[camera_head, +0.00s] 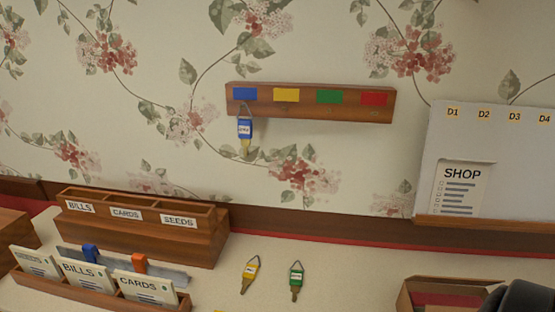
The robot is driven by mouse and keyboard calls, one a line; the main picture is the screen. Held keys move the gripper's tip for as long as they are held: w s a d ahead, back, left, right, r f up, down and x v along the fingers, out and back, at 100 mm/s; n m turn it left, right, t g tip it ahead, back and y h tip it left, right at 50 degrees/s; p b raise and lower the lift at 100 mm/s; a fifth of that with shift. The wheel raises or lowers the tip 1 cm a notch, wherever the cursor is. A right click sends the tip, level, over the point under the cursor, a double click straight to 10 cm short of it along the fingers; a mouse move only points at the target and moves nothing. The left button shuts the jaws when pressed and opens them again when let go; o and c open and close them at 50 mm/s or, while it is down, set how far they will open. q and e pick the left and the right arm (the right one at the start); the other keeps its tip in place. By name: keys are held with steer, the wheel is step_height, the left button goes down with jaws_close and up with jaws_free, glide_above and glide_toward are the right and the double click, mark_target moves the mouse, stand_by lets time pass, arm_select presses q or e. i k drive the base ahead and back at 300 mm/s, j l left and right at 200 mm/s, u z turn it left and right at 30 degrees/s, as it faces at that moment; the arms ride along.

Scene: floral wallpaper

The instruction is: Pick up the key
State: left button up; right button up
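A key with a blue tag (245,130) hangs by its ring from the wooden wall rack (310,103), below the blue patch. A key with a yellow tag (250,274) lies on the pale tabletop. A key with a green tag (296,280) lies to its right, apart from it. A dark rounded part (522,298) at the bottom right corner looks like part of my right arm or gripper; its fingers cannot be made out. It is well to the right of the keys. My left gripper is out of view.
The rack has blue, yellow, green and red patches. A wooden sorter (140,232) marked BILLS, CARDS and SEEDS stands at left, with a card holder (95,292) in front. A wooden box (412,292) is at lower right, below a grey board (515,160) with a SHOP list.

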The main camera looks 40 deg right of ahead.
mark_target(296, 278)
steer(key=z, duration=1.45)
